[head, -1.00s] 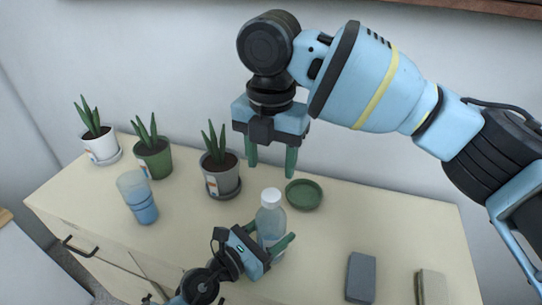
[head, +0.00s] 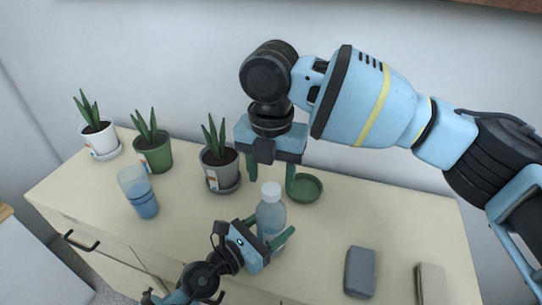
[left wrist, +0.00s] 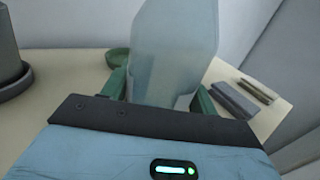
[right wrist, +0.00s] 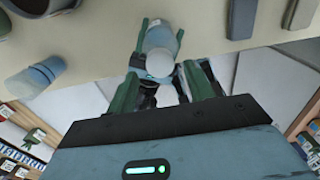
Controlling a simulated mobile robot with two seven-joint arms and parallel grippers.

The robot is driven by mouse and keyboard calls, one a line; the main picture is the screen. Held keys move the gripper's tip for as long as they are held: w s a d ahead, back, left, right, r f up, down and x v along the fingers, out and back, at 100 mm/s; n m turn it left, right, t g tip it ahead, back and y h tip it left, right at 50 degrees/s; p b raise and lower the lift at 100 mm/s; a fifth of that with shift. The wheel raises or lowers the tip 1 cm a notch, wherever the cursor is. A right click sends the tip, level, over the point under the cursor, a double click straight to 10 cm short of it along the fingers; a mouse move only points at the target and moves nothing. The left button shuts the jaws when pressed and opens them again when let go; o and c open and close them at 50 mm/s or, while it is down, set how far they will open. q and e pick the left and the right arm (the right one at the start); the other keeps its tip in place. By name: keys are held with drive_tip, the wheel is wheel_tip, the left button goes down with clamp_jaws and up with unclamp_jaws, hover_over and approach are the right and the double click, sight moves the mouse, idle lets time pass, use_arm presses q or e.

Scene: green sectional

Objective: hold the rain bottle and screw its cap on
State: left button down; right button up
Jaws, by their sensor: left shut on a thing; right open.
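The rain bottle (head: 270,218) is clear bluish plastic and stands upright near the middle of the cabinet top. Its white cap (head: 271,190) sits at the bottle's mouth; how tightly cannot be told. My left gripper (head: 265,238) is shut on the bottle's body, with green fingers on both sides, also seen in the left wrist view (left wrist: 160,95). My right gripper (head: 270,180) is open and points down just above the cap, its fingers to either side. In the right wrist view the cap (right wrist: 160,63) shows between the fingers, apart from them.
A green saucer (head: 307,188) lies just behind the bottle. A grey potted plant (head: 219,172), a green pot (head: 154,156) and a white pot (head: 100,142) stand left. A blue cup (head: 140,195) is at left; a grey block (head: 360,271) and a beige block (head: 431,284) lie front right.

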sight(271, 189)
drive_tip(key=shift+f, duration=1.6)
drive_tip(key=shift+c, duration=0.4)
drive_tip(key=c, duration=0.9)
drive_tip(key=m, duration=1.2)
drive_tip(key=shift+m, duration=0.4)
drive_tip(key=m, duration=0.6)
drive_tip(key=shift+m, duration=0.3)
drive_tip(key=m, duration=0.5)
drive_tip(key=o, duration=1.1)
